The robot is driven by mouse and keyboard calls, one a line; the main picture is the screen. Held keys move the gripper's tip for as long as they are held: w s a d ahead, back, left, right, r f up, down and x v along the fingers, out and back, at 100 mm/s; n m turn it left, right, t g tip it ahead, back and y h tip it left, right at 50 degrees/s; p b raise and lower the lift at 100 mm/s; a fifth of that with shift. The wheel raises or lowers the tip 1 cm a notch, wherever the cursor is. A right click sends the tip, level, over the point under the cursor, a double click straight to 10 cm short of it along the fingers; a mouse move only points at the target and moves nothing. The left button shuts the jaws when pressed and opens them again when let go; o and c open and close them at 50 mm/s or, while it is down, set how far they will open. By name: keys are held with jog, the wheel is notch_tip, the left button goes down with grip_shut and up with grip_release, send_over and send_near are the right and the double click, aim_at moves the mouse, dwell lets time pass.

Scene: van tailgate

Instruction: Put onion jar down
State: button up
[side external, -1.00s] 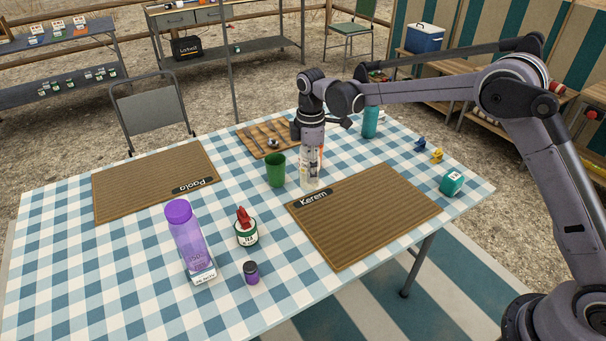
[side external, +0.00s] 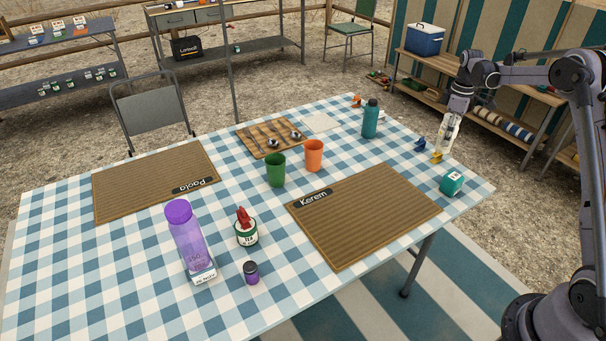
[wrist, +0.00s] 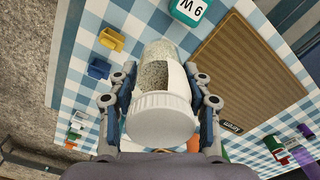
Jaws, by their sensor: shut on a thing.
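My gripper (side external: 454,112) is at the far right of the table and is shut on the onion jar (side external: 446,136). The jar is clear with a pale speckled filling and a label. In the wrist view the jar (wrist: 160,74) sits between the two fingers, with its white lid towards the camera. In the side view it looks slightly tilted, near the table's right edge. I cannot tell whether its base touches the tabletop.
A yellow item (side external: 436,157) and a blue item (side external: 420,144) lie close to the jar. A teal box (side external: 451,182) and a teal bottle (side external: 370,119) stand nearby. Kerem's mat (side external: 365,215), an orange cup (side external: 314,156) and a green cup (side external: 275,170) are further left. Checked cloth between them is free.

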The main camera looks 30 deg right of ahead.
jog(key=s+d+m, duration=0.1)
jog(key=s+d, duration=0.2)
jog(key=d, duration=0.2)
jog(key=shift+w+a+f, duration=0.95)
jog(key=shift+w+f, duration=0.65)
jog(key=shift+f, duration=0.25)
jog(key=shift+w+a+f, duration=0.95)
jog(key=shift+w+f, duration=0.65)
jog(key=shift+f, duration=0.2)
jog(key=shift+w+a+f, duration=0.95)
jog(key=shift+w+f, duration=0.65)
jog(key=shift+f, duration=0.25)
jog(key=shift+f, duration=0.1)
jog(key=o, duration=1.2)
jog(key=shift+o, duration=0.2)
